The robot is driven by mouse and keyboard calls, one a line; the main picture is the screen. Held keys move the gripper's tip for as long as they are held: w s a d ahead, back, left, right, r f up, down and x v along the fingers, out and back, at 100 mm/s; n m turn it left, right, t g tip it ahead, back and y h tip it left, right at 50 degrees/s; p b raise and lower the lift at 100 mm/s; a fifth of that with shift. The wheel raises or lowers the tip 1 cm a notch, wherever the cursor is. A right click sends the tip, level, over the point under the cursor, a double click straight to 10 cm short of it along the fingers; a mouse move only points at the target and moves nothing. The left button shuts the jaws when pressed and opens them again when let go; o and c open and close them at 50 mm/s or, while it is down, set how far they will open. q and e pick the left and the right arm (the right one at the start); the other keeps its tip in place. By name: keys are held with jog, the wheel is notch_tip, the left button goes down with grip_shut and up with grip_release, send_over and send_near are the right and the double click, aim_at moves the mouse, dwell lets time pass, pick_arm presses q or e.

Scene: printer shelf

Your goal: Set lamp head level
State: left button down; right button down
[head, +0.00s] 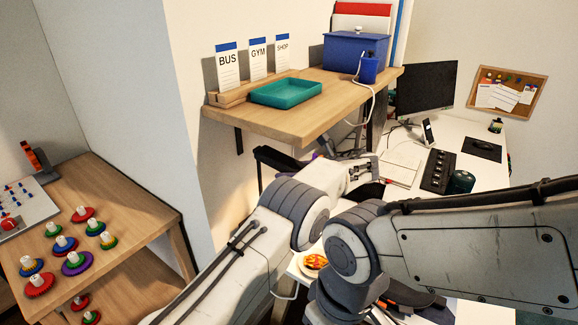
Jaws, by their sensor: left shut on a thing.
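My left gripper (366,168) reaches over the white desk (463,134), just beyond the front of the wooden shelf. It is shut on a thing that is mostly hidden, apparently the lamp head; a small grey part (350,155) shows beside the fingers. The lamp's base and the tilt of its head cannot be made out. My right arm crosses the lower right of the view, and its gripper does not show.
The wooden shelf (312,112) holds a teal tray (286,93), a card rack and a blue box (354,53). A monitor (426,88), a black keypad strip (437,172) and a mouse pad (482,149) are on the desk. A side table (118,199) with coloured ring pieces stands left.

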pick_arm(q)
jog(key=shift+s+d+r+p, duration=0.15)
jog(key=shift+r+p, duration=0.15)
jog(key=shift+r, duration=0.5)
grip_release()
